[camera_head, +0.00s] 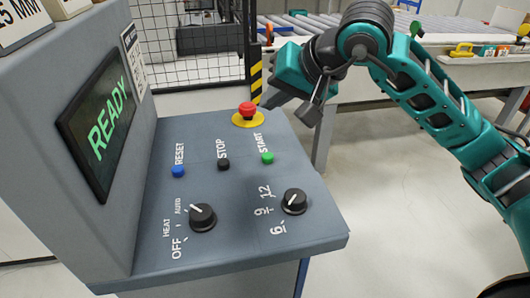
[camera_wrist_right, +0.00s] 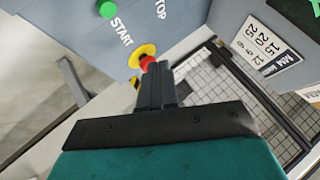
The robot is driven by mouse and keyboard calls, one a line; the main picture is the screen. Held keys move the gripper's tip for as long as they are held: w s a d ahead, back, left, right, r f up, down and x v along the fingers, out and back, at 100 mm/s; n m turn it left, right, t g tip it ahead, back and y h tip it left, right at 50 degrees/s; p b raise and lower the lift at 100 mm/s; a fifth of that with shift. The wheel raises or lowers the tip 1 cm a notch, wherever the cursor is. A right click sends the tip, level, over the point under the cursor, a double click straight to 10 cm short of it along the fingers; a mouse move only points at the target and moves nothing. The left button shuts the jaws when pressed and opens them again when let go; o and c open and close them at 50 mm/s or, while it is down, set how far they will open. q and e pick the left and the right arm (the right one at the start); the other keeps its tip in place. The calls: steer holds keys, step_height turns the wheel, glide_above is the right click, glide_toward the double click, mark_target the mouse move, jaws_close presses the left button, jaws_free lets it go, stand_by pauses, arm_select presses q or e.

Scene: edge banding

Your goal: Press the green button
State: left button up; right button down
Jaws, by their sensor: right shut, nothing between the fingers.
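The green button (camera_head: 267,157), labelled START, sits on the sloped grey control panel (camera_head: 235,185). It also shows in the right wrist view (camera_wrist_right: 107,9), near the top edge. My right gripper (camera_head: 268,102) is shut and empty, above the panel's far right side, near the red emergency stop (camera_head: 247,109) and apart from the green button. In the right wrist view, the closed fingers (camera_wrist_right: 157,70) point toward the red stop and overlap it in the picture. My left gripper is not in view.
A black STOP button (camera_head: 223,164) and a blue RESET button (camera_head: 178,172) sit left of the green one. Two black knobs (camera_head: 202,217) (camera_head: 294,201) are nearer the front. A screen (camera_head: 100,125) reads READY. Wire fencing (camera_head: 195,40) stands behind; floor (camera_head: 390,210) is clear at right.

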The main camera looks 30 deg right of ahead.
steer(key=b, duration=0.6)
glide_above(272, 157)
step_height(272, 157, down, 8)
steer(key=shift+f, duration=0.15)
steer(key=shift+f+b, duration=0.25)
steer(key=shift+b, duration=0.05)
stand_by(1.2)
steer(key=shift+f, duration=0.1)
stand_by(0.3)
steer(key=shift+f+b, duration=0.35)
steer(key=shift+b, duration=0.25)
